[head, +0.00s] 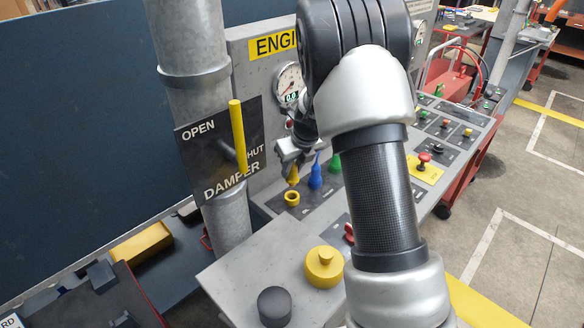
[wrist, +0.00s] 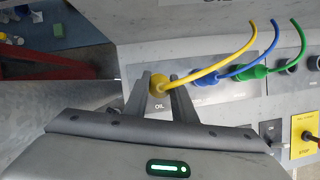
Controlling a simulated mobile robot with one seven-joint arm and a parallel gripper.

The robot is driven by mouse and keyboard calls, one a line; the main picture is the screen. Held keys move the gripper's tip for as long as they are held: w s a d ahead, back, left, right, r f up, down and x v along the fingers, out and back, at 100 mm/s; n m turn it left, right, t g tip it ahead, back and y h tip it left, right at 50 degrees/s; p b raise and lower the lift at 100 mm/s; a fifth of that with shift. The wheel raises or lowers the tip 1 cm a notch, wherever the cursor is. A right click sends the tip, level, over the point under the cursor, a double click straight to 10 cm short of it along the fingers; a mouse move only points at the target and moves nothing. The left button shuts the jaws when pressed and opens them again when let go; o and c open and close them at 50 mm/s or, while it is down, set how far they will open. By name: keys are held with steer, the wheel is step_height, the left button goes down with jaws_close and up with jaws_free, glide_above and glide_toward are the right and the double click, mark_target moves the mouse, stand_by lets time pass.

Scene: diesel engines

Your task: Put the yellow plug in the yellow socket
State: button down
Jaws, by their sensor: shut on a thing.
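The yellow plug (head: 293,173) is a small cone in my gripper (head: 296,158), just above and behind the yellow socket in the head view. The yellow socket (head: 292,198) is a ring on the grey panel, and its opening is uncovered. In the wrist view my gripper (wrist: 161,80) has its two fingers on either side of the yellow plug (wrist: 159,85), with a yellow cable (wrist: 215,73) curving off to the right. The plug and socket look apart; the exact gap is hard to tell. I cannot make out the yellow socket in the wrist view.
A blue plug (head: 315,177) and a green plug (head: 334,163) stand beside it on the panel. The yellow damper lever (head: 238,137) and its pipe stand to the left. A yellow knob (head: 325,267) and a black knob (head: 274,306) are in front.

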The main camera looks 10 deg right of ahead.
mark_target(294, 180)
steer(key=shift+f+b, duration=2.4)
steer(key=shift+f, duration=0.95)
steer(key=c, duration=1.4)
jaws_free()
steer(key=shift+r, duration=0.1)
steer(key=shift+p+v, duration=0.95)
steer(key=shift+v, duration=7.65)
